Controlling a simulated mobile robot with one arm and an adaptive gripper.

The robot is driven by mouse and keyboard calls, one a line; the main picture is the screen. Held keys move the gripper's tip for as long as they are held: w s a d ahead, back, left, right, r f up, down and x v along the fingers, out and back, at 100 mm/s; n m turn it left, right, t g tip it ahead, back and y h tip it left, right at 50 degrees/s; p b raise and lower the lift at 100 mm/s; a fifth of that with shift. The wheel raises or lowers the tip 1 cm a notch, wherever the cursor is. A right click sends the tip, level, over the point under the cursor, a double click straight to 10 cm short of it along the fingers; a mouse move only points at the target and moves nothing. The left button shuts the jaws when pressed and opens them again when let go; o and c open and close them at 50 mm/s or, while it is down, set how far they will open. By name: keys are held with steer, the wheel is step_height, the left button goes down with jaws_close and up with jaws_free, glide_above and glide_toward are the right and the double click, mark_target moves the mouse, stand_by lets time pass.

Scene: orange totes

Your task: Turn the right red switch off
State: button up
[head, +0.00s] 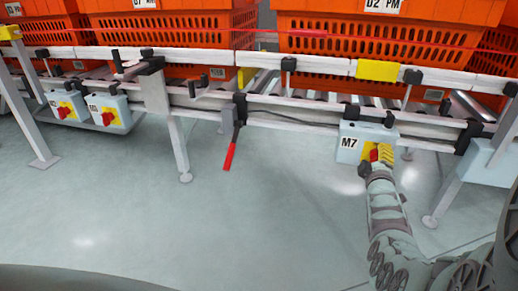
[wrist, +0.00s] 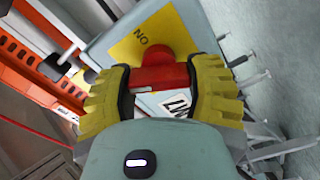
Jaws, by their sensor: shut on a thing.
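The right red switch (head: 374,154) sits on a yellow plate on the pale blue M7 box (head: 348,143), under the conveyor rail at the right of the head view. My gripper (head: 381,156) is at this box and partly covers the switch. In the wrist view, the red switch (wrist: 162,72) lies between my yellow padded fingers (wrist: 166,78), which are shut on it from both sides. The word ON shows on the yellow plate (wrist: 140,38) beside the switch, upside down in this view. The lower part of the switch is partly hidden by my gripper.
Two more boxes with red switches (head: 66,110) (head: 107,117) hang at the far left. Orange totes (head: 330,45) stand on the conveyor (head: 290,118) above. A red-handled lever (head: 231,153) hangs mid-rail. Support legs (head: 178,150) reach the floor; the floor in front is clear.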

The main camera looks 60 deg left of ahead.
steer(key=n+b, duration=0.1)
steer(key=n, duration=0.1)
steer(key=n+b, duration=0.1)
steer(key=n, duration=0.2)
steer(key=shift+s+a+f, duration=0.1)
steer(key=shift+s+a, duration=0.05)
steer(key=shift+b, duration=0.3)
stand_by(0.3)
steer(key=o, duration=1.2)
steer(key=shift+s+d+f, duration=0.15)
steer(key=shift+s+d, duration=0.2)
steer(key=shift+d, duration=0.15)
steer(key=v, duration=1)
steer(key=shift+s+d, duration=0.25)
steer(key=shift+s, duration=0.05)
